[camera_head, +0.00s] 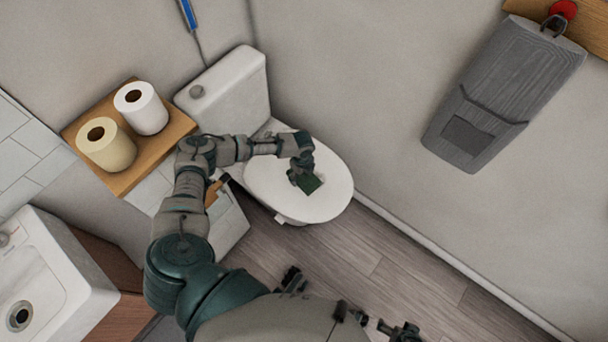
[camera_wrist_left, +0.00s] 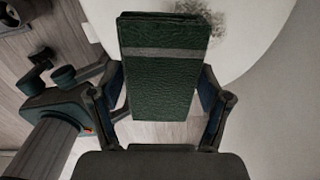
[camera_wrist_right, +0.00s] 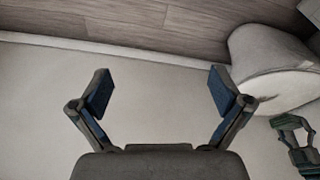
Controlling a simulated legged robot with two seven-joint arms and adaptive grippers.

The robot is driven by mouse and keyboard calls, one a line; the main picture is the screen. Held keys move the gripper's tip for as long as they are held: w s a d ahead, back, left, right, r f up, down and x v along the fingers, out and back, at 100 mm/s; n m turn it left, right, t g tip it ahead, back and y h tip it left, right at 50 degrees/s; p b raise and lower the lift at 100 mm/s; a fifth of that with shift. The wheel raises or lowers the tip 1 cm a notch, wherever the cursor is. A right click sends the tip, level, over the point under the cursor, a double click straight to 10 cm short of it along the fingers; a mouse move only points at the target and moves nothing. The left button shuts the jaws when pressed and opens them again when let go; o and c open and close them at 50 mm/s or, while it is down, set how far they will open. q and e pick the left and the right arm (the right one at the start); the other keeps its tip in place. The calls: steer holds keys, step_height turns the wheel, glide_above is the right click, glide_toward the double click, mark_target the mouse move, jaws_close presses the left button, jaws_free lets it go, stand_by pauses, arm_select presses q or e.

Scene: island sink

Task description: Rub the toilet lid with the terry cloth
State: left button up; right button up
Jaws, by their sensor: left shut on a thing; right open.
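The toilet lid (camera_head: 328,188) is closed, white and oval, in the middle of the head view. It also shows behind the cloth in the left wrist view (camera_wrist_left: 245,30). The green terry cloth (camera_head: 308,183), folded with a grey stripe, is over the lid. My left gripper (camera_head: 300,172) is shut on the cloth (camera_wrist_left: 160,65), one finger on each side. I cannot tell whether the cloth touches the lid. A dark speckled patch shows on the lid beside the cloth in the left wrist view. My right gripper (camera_wrist_right: 162,92) is open and empty, away from the toilet.
The toilet tank (camera_head: 230,88) stands behind the lid. A wooden shelf (camera_head: 120,185) beside it holds two paper rolls (camera_head: 141,107). A sink (camera_head: 45,275) is at the lower left. A grey towel (camera_head: 505,90) hangs on the right wall. The floor right of the toilet is clear.

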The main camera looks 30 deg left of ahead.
arm_select(q)
steer(key=shift+d+f+b, duration=0.25)
steer(key=shift+f+b, duration=0.5)
steer(key=shift+f, duration=0.2)
steer(key=f+b, duration=0.2)
steer(key=shift+a+f, duration=0.2)
steer(key=shift+f, duration=0.15)
steer(key=shift+d+f, duration=0.1)
steer(key=shift+d, duration=0.05)
arm_select(e)
steer(key=w+a+r+t+y, duration=0.1)
steer(key=w+a+r+t, duration=0.1)
steer(key=w+t, duration=0.2)
steer(key=w+a+r+t+y, duration=0.1)
steer(key=w+a+t, duration=0.1)
steer(key=w, duration=0.6)
steer(key=shift+w+r+t, duration=0.3)
steer(key=shift+r+t, duration=0.05)
steer(key=shift+t, duration=0.55)
